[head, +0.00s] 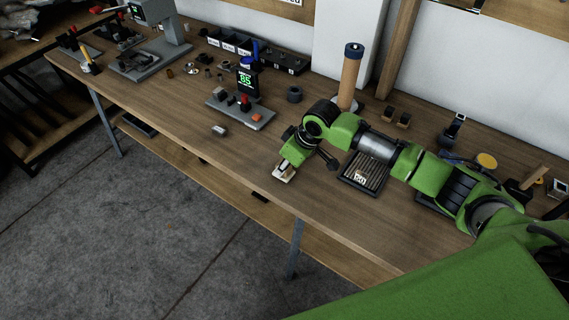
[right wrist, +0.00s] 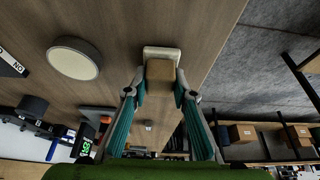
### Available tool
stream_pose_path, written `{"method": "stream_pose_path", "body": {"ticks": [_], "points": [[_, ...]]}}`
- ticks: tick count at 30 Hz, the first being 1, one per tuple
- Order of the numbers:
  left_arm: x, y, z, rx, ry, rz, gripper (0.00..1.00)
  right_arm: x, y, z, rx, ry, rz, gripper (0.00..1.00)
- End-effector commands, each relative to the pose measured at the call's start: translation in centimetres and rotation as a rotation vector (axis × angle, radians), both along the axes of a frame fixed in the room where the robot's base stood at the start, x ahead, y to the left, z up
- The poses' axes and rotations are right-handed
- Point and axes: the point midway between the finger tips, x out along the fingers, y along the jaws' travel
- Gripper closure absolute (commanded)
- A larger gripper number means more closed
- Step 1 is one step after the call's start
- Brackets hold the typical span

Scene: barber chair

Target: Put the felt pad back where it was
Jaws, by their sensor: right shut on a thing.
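My right gripper (head: 284,168) reaches down near the front edge of the wooden workbench (head: 230,165). In the right wrist view its two teal fingers (right wrist: 160,84) are shut on a small tan block (right wrist: 161,70). A pale cream piece, which looks like the felt pad (right wrist: 162,52), shows at the block's far end, against the bench top. The pale piece also shows in the head view (head: 279,179) under the fingertips. I cannot tell whether it is joined to the block or touches the bench. My left gripper is not in view.
A dark ribbed tray (head: 364,173) lies right of the gripper. A tall tan cylinder (head: 350,78) stands behind my arm. A small grey block (head: 219,130) lies left, with bare bench around it.

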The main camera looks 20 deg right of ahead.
Motion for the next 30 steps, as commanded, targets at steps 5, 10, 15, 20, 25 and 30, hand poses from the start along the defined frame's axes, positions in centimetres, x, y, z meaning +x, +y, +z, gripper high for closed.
{"method": "stream_pose_path", "body": {"ticks": [5, 10, 15, 20, 25, 30], "points": [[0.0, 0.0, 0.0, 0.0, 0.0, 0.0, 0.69, 0.0, 0.0, 0.0, 0.0, 0.0, 0.0, 0.93], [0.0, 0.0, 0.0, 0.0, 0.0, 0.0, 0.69, 0.0, 0.0, -0.3, -0.001, 0.001, 0.0, 0.59], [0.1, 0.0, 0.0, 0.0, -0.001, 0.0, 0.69, 0.0, 0.0, -0.3, 0.0, 0.002, -0.001, 0.59], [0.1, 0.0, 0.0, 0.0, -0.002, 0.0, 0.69, 0.0, 0.0, -0.2, 0.0, 0.0, -0.001, 0.59], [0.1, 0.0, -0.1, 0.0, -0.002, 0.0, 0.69, -0.3, -0.3, 1.1, 0.001, -0.001, -0.001, 0.59], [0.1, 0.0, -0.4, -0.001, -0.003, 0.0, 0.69, -1.3, -1.1, 4.3, 0.0, -0.004, -0.001, 0.59]]}}
